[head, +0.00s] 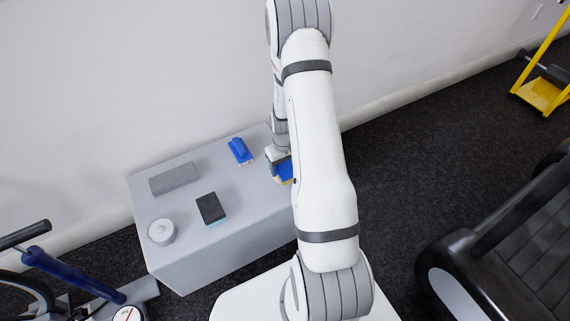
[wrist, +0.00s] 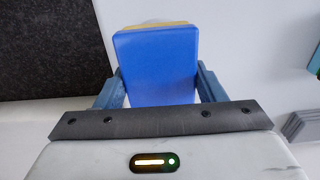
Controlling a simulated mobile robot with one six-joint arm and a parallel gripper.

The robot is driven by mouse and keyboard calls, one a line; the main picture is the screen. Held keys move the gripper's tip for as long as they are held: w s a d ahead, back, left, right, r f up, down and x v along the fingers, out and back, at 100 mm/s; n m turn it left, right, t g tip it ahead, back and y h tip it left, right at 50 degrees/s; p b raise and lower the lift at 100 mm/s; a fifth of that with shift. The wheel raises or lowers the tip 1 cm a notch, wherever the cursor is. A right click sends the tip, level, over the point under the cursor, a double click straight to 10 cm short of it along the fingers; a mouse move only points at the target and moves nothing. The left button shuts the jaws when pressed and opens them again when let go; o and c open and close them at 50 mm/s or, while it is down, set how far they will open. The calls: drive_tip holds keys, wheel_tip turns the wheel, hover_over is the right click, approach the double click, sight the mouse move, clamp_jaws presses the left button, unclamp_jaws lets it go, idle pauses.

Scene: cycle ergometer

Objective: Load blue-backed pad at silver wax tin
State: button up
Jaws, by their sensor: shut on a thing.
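The blue-backed pad (head: 285,173) is at the right part of the grey box top, partly hidden by my arm in the head view. In the wrist view the blue back of the pad (wrist: 157,65) faces the camera, with a thin yellow edge along its top. My gripper (wrist: 160,80) is shut on it, one finger at each side. In the head view my gripper (head: 278,157) shows just above the pad. The silver wax tin (head: 161,231) is round and lidded, and stands at the front left of the box top, well apart from my gripper.
A blue brush (head: 240,151) with pale bristles, a grey flat block (head: 174,178) and a dark block with a teal edge (head: 211,209) lie on the grey box (head: 220,255). A wall stands behind. Exercise equipment (head: 500,240) stands at the right.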

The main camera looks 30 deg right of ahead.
sight(284, 165)
drive_tip(key=shift+f+b, duration=0.4)
drive_tip(key=shift+f, duration=0.1)
idle(1.8)
drive_tip(key=shift+r, duration=0.15)
drive_tip(key=shift+r+p, duration=2.45)
drive_tip(key=shift+r, duration=0.95)
drive_tip(key=w+a+r+p, duration=0.1)
drive_tip(key=w+a+r, duration=0.1)
drive_tip(key=a+r, duration=0.65)
drive_tip(key=w+a+r+p, duration=0.1)
drive_tip(key=w+a+r, duration=0.1)
drive_tip(key=a+r, duration=0.65)
wheel_tip(284, 165, up, 13)
drive_tip(key=s+d+p, duration=0.2)
drive_tip(key=p, duration=1.8)
drive_tip(key=shift+d+f, duration=0.2)
drive_tip(key=shift+d, duration=0.2)
